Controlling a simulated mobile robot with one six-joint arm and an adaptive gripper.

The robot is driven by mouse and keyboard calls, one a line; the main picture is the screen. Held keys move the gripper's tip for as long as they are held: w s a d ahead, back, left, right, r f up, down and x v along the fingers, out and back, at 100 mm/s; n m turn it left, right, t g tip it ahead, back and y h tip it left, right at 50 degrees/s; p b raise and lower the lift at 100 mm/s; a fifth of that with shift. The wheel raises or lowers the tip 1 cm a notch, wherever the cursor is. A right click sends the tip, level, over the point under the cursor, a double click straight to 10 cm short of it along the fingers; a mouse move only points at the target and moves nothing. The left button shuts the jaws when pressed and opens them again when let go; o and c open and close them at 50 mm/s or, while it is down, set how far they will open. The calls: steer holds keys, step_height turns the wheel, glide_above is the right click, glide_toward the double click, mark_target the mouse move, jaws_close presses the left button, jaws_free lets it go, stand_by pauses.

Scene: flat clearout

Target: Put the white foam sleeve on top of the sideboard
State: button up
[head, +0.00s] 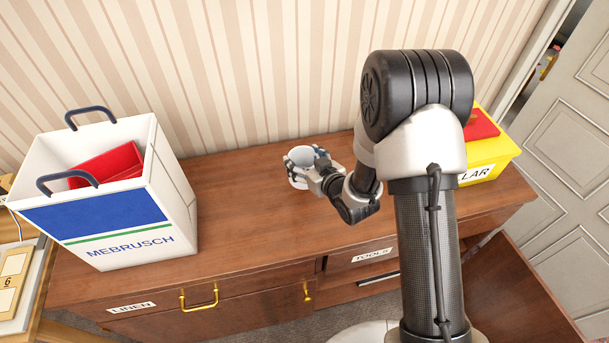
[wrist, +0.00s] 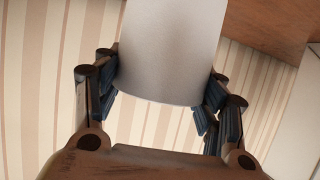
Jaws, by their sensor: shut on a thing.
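The white foam sleeve (head: 301,155) is a short pale cylinder, upright with its open round end facing up in the head view. It is over the back middle of the wooden sideboard (head: 240,205); I cannot tell whether its base touches the top. My gripper (head: 308,162) reaches in from the right and is shut on the sleeve. In the wrist view, the sleeve (wrist: 170,45) sits between the two dark fingers of my gripper (wrist: 163,82), one on each side. The fingers hide part of its side in the head view.
A white MEBRUSCH bag (head: 120,215) holding a red thing (head: 110,165) stands on the sideboard's left. A yellow bin (head: 490,155) stands at its right, partly behind my arm. The striped wall (head: 250,70) is close behind. The sideboard top is clear between bag and sleeve.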

steer(key=shift+f+b, duration=0.55)
steer(key=shift+f, duration=2)
steer(key=shift+f, duration=0.2)
steer(key=o, duration=0.9)
steer(key=shift+r, duration=0.15)
